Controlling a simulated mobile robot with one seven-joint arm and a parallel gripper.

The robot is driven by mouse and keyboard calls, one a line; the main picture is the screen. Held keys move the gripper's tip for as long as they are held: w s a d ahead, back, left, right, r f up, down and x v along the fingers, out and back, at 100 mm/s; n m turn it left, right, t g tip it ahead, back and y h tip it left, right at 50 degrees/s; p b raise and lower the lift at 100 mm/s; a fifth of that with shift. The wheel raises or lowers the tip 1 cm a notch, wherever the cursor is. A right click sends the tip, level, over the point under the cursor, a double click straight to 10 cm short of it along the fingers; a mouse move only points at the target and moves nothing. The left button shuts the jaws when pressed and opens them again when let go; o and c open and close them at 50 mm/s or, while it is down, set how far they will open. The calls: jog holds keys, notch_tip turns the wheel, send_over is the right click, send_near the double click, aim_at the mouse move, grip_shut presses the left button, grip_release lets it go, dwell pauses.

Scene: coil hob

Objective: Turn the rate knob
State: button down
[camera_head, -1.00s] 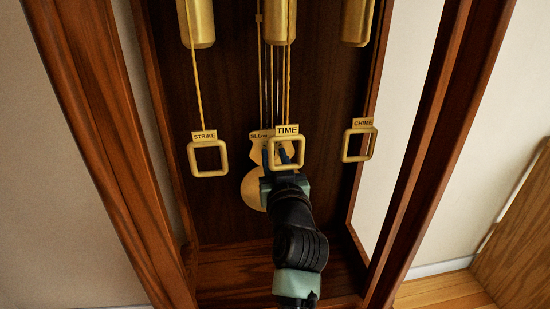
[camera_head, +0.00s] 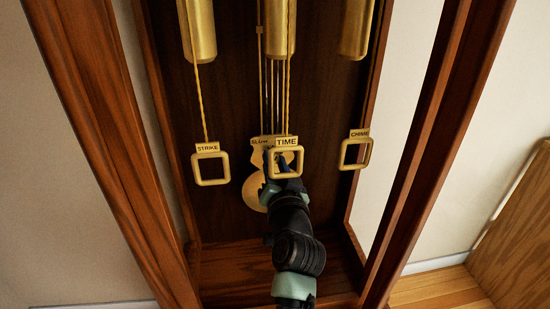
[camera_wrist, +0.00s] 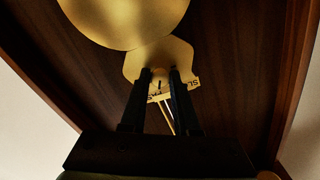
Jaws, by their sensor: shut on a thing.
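The rate knob (camera_wrist: 159,82) is a small brass piece in front of a brass plate (camera_wrist: 131,68) marked with partly visible SLOW and FAST lettering. In the wrist view my gripper (camera_wrist: 161,74) has its two dark fingers on either side of the knob and is shut on it. The fingers hide part of the knob and the lettering. In the head view my gripper (camera_head: 272,160) reaches the plate behind the TIME ring (camera_head: 285,174), and the knob itself cannot be made out there.
A STRIKE ring (camera_head: 196,170) hangs at left and a CHIME ring (camera_head: 343,154) at right, with brass weights (camera_head: 278,28) above. A round brass disc (camera_head: 252,192) lies below the plate. Wooden case sides (camera_head: 110,150) frame the space. A wooden cabinet (camera_head: 515,225) stands at right.

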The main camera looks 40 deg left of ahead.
jog(key=shift+m, duration=0.5)
jog(key=c, duration=0.7)
grip_release()
jog(key=shift+o, duration=0.2)
jog(key=shift+d, duration=0.1)
jog(key=p+v, duration=0.2)
jog(key=v, duration=1)
jog(key=shift+s+d, duration=0.25)
jog(key=shift+d, duration=0.05)
